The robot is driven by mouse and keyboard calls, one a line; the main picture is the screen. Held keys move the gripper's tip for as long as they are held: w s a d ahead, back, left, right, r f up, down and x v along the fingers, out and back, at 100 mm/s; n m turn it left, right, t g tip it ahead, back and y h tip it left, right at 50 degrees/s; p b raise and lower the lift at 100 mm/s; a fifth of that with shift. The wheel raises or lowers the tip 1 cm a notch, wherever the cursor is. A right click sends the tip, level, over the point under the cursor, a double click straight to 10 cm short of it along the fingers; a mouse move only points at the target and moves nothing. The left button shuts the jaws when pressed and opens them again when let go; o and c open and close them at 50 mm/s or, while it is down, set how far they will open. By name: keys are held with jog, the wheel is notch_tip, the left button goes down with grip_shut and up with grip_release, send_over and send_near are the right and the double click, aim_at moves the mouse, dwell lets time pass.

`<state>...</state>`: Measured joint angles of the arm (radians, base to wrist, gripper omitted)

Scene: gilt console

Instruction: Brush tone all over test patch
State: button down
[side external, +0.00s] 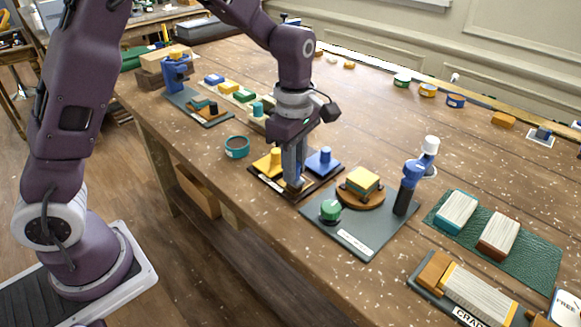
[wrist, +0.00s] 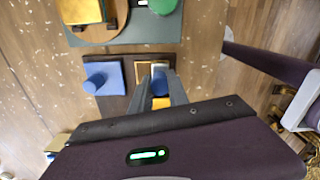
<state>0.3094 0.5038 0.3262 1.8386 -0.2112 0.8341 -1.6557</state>
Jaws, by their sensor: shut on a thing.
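My gripper (side external: 293,184) points down over a dark tray (side external: 262,183) near the table's front edge. Its fingers are shut on a small blue piece (wrist: 160,86), mostly hidden between them in the wrist view. A wood-framed square (wrist: 143,70) lies at the fingertips. I cannot tell whether this is the test patch, or whether the held piece touches it. The tray also carries a yellow pad with an upright knob (side external: 275,160) and a blue pad with a knob (side external: 325,157). In the wrist view the blue pad (wrist: 108,80) lies left of the fingers.
Right of the tray, a grey mat (side external: 352,238) holds a green knob (side external: 330,210), a yellow block on a round wooden base (side external: 362,183) and an upright blue-and-black tool (side external: 410,185). A teal bowl (side external: 237,147) stands to the left. Wide brushes (side external: 457,211) lie on a green mat (side external: 530,250).

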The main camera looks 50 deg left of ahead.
jog(key=shift+w, duration=2.1)
jog(key=shift+w+a, duration=0.1)
jog(key=shift+w, duration=0.1)
jog(key=shift+a, duration=0.5)
jog(key=shift+s, duration=3.1)
jog(key=shift+w, duration=3.1)
jog(key=shift+s, duration=3.1)
jog(key=shift+a, duration=0.65)
jog(key=shift+w, duration=3.05)
notch_tip(320, 180, up, 8)
jog(key=shift+f, duration=0.15)
